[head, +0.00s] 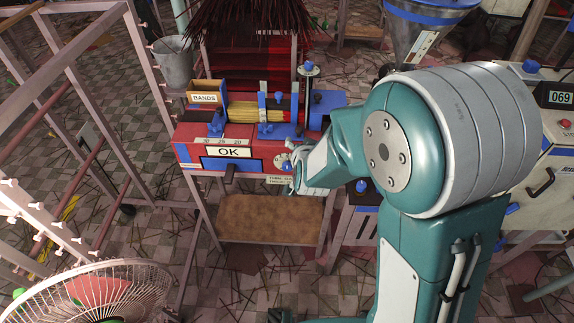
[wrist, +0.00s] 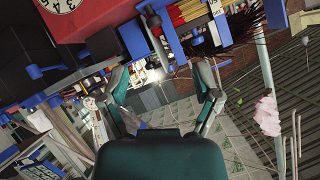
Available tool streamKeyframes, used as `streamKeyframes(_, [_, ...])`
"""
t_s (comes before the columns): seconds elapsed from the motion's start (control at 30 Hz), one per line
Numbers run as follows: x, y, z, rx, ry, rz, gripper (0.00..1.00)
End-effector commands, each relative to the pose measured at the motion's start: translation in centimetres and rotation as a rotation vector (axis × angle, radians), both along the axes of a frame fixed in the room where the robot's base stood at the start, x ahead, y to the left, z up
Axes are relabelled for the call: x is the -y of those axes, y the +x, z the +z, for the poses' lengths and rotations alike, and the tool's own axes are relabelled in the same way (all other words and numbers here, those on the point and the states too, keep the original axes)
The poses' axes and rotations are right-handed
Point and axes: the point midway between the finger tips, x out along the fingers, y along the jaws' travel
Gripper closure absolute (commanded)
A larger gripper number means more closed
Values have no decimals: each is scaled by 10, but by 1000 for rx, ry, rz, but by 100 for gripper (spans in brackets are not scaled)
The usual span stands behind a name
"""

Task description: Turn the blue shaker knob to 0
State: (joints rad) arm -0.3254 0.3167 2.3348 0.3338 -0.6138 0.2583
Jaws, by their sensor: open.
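A blue knob (head: 287,168) sits at the right end of the red machine's front (head: 192,153), over a pale round dial. I take it for the shaker knob; its setting is too small to read. My gripper (head: 298,184) is close beside this knob, at its right, and partly covers the dial area. I cannot tell whether they touch. In the wrist view my gripper (wrist: 163,78) is open, with nothing between its fingers. A white dial (wrist: 60,4) with black numbers 3, 4 and 5 is cut off at the top left there; no knob shows on it.
The machine shows an OK display (head: 229,152) and a BANDS box (head: 206,92). More blue knobs (head: 361,186) stand at the right. A fan (head: 95,290) and metal frames fill the left. A brown shelf (head: 268,217) lies below the machine.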

Motion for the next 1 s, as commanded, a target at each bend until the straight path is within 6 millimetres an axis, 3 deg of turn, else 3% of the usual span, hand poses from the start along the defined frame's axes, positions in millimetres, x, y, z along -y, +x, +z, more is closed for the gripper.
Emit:
streamKeyframes(0.03, [-7,4,-19,20,-1,-13,19])
streamKeyframes(0.27, [-28,8,-83,174,-17,-85,19])
streamKeyframes(0.5, [-39,-15,-141,356,-63,-116,19])
streamKeyframes(0.77, [-39,-39,-167,480,-96,-111,19])
streamKeyframes(0.87, [-39,-37,-167,490,-96,-112,19])
streamKeyframes(1.0, [-38,-19,-167,493,-95,-115,19])
